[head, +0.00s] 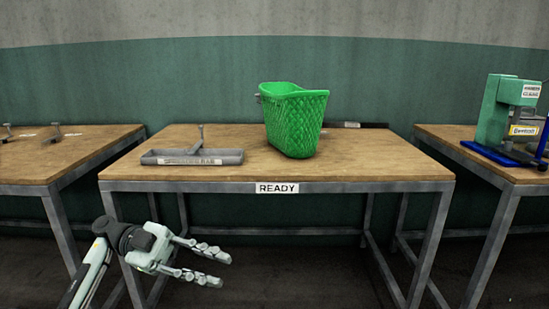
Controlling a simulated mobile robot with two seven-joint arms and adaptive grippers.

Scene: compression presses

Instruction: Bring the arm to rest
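My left arm comes in from the lower left. Its gripper (222,269) is in front of the middle table, below the level of the tabletop, and points to the right. Its two fingers are spread apart with nothing between them, so it is open and empty. It appears apart from the table and from everything on it. My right gripper does not show.
The middle table (370,165), labelled READY, holds a green basket (297,120), a grey tray (230,157) with an upright handle, and a dark flat bar (370,125). A green and blue press (495,112) stands on the right table (450,135). The left table (95,140) holds small grey parts.

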